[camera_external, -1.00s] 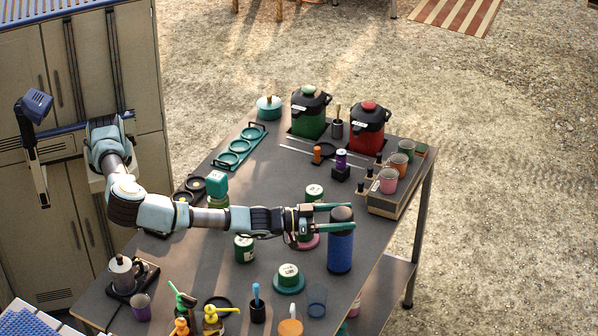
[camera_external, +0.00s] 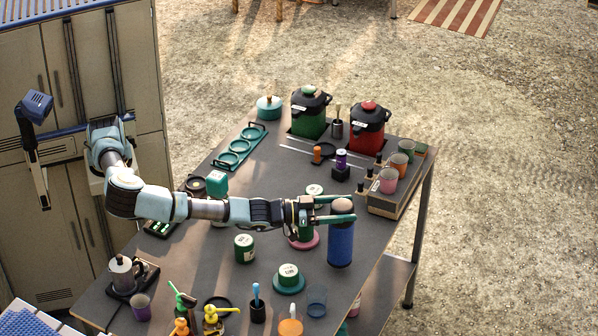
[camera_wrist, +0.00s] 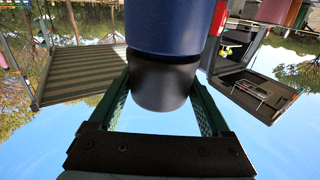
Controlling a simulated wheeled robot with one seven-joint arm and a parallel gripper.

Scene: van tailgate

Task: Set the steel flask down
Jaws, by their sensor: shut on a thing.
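The steel flask (camera_external: 340,243) has a blue body, a dark neck and a pale rounded top. It is upright over the right front part of the dark table (camera_external: 215,267), close to its right edge. My gripper (camera_external: 341,209) reaches in from the left, its green fingers shut around the flask's neck. In the wrist view the flask (camera_wrist: 170,25) shows blue at the top, and its dark neck sits between the fingers of my gripper (camera_wrist: 163,82). I cannot tell whether the flask's base touches the table.
A wooden box (camera_external: 388,207) with cups stands behind right. Bare tabletop lies between flask and box.

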